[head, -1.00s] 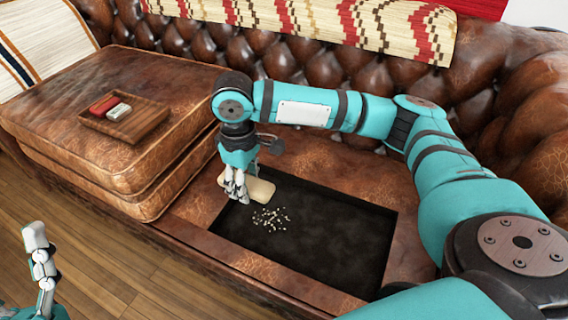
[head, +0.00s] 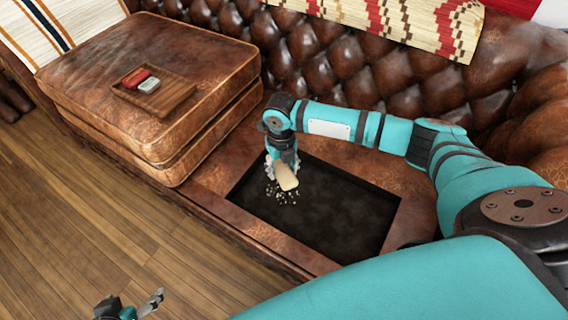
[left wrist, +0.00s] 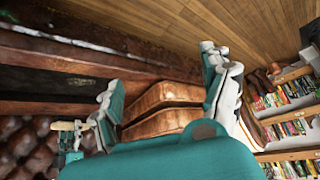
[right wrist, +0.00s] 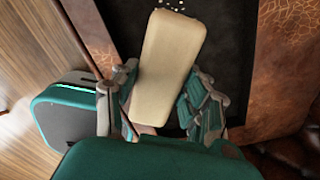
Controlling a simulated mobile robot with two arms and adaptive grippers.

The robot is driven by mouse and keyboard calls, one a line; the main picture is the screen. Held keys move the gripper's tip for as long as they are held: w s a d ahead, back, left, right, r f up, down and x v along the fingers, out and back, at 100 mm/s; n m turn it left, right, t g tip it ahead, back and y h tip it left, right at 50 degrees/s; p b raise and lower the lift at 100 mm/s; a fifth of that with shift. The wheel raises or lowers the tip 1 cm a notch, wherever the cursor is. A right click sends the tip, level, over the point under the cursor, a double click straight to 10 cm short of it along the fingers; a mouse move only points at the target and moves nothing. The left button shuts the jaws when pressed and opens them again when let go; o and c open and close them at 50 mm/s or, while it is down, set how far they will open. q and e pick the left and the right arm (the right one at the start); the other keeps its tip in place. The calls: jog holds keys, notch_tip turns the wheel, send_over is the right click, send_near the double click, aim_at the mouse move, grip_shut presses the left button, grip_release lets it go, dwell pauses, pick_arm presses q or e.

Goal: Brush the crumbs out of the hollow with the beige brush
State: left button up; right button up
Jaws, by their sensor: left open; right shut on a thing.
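The hollow (head: 335,218) is a dark rectangular recess in the brown leather sofa seat. Pale crumbs (head: 280,196) lie scattered in its left part; a few show in the right wrist view (right wrist: 172,4). My right gripper (head: 279,168) is shut on the beige brush (head: 287,177), at the hollow's back left, with the brush end close to the crumbs. In the right wrist view the brush (right wrist: 168,55) sits between the fingers. I cannot tell whether it touches the hollow's floor. My left gripper (head: 140,306) is open and empty, low at the front over the wooden floor.
Stacked leather cushions (head: 150,75) stand left of the hollow, bearing a wooden tray (head: 172,98) with a red block (head: 136,77) and a white block (head: 149,85). The tufted backrest (head: 340,75) rises behind. The hollow's right part is clear.

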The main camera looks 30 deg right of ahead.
aim_at(284, 176)
jog(key=n, duration=0.1)
jog(key=f+n, duration=0.1)
jog(key=shift+s+d+n, duration=0.1)
jog(key=shift+d+n, duration=0.2)
jog(key=shift+f+b, duration=0.75)
jog(key=shift+f, duration=0.05)
pick_arm(q)
jog(key=w+d+r+t+h+b, duration=0.2)
jog(key=w+d+r+t, duration=0.1)
jog(key=w+r+t, duration=0.5)
pick_arm(e)
jog(key=shift+f, duration=0.75)
pick_arm(q)
notch_tip(284, 176, up, 12)
jog(key=w+d+t+h+b, duration=0.1)
jog(key=d+t+h+b, duration=0.1)
jog(key=t, duration=0.4)
jog(key=shift+w+d+r+m+t+h+b, duration=0.15)
jog(key=shift+w+d+m+t+h+b, duration=0.15)
jog(key=shift+t+h, duration=0.1)
pick_arm(e)
jog(key=shift+f, duration=1.4)
